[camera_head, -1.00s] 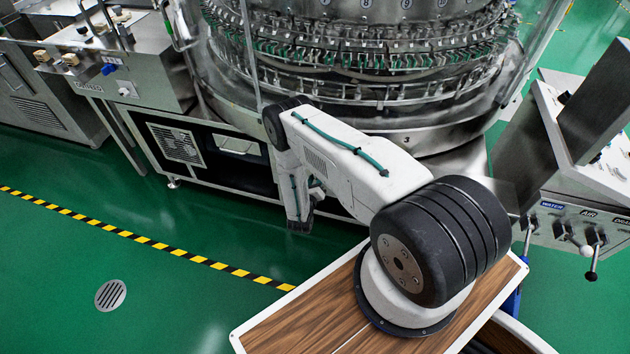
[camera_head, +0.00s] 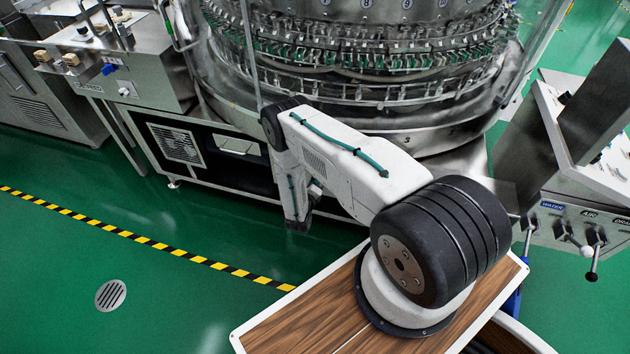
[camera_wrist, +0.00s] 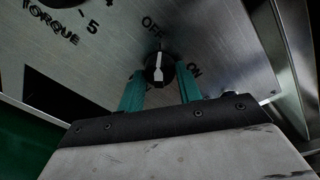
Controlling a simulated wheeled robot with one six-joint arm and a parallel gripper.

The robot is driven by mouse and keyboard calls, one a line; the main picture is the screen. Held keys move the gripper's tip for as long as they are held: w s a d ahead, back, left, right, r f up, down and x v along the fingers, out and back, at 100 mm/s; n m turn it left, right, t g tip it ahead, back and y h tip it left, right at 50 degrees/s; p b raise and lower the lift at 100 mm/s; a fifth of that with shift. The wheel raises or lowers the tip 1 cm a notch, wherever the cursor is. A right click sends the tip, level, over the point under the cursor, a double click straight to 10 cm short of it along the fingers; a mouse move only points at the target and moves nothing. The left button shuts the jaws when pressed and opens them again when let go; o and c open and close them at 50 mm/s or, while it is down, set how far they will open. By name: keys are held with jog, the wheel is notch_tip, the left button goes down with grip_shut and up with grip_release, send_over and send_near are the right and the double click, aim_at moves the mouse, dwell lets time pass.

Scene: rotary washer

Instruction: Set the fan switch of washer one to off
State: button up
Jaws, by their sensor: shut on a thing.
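In the wrist view, a round black knob (camera_wrist: 158,69) with a white pointer mark sits on a brushed metal panel (camera_wrist: 215,45). An OFF label is above it and an ON label to its right. The white mark runs nearly upright in the picture, with its upper end toward OFF. A label at its left is mostly hidden by a finger. My gripper (camera_wrist: 160,82) has its two teal fingers on either side of the knob and is shut on it. In the head view my arm hides the knob and the fingers.
The panel also carries TORQUE lettering (camera_wrist: 50,25) and a dark dial at upper left. In the head view, the large round washer (camera_head: 370,60) stands behind my arm. Green floor is open at lower left.

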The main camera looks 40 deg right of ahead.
jog(key=shift+s+d, duration=0.1)
jog(key=o, duration=1)
jog(key=v, duration=0.7)
jog(key=shift+s+a, duration=0.2)
jog(key=shift+a, duration=0.15)
